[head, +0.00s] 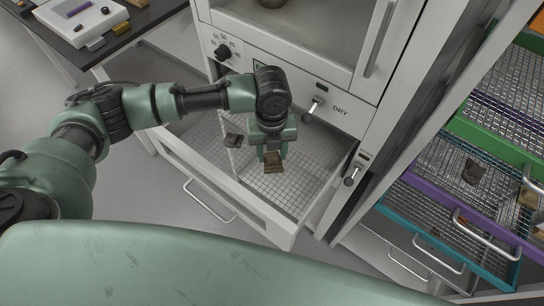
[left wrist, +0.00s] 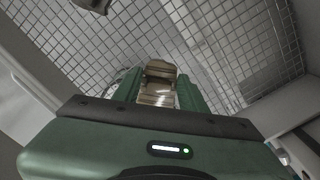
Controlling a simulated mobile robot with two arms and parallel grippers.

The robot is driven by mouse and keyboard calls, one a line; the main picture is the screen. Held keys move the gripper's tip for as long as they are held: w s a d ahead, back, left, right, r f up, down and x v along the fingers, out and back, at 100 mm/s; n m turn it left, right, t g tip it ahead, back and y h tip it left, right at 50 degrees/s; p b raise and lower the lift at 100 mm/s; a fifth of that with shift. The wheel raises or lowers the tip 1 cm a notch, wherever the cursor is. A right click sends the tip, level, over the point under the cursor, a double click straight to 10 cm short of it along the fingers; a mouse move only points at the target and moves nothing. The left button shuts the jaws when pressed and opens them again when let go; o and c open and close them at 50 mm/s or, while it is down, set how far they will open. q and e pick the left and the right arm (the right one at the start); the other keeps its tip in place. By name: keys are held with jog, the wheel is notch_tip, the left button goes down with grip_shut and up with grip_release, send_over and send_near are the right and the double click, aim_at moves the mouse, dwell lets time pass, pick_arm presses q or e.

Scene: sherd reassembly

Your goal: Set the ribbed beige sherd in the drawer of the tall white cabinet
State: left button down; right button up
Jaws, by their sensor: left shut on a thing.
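The drawer (head: 205,167) of the tall white cabinet (head: 292,55) is pulled out, with a wire mesh floor. My left gripper (head: 272,154) is over the drawer, pointing down, shut on the ribbed beige sherd (head: 274,168). The sherd looks brownish in the head view. In the left wrist view the banded sherd (left wrist: 158,83) sits between the green fingers, with the mesh behind it. I cannot tell whether it touches the mesh. My right gripper is not in view.
A dark grey sherd (head: 234,140) lies in the drawer, left of my gripper. The mesh to the right is clear. A rack on the right has coloured mesh drawers, including a teal one (head: 421,222), holding sherds. A dark table (head: 112,38) stands at the upper left.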

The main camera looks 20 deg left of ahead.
aim_at(272, 155)
pick_arm(q)
jog(key=shift+f, duration=1.4)
jog(key=c, duration=0.8)
grip_release()
jog(key=shift+f, duration=0.15)
notch_tip(272, 155, up, 12)
jog(key=shift+r, duration=0.2)
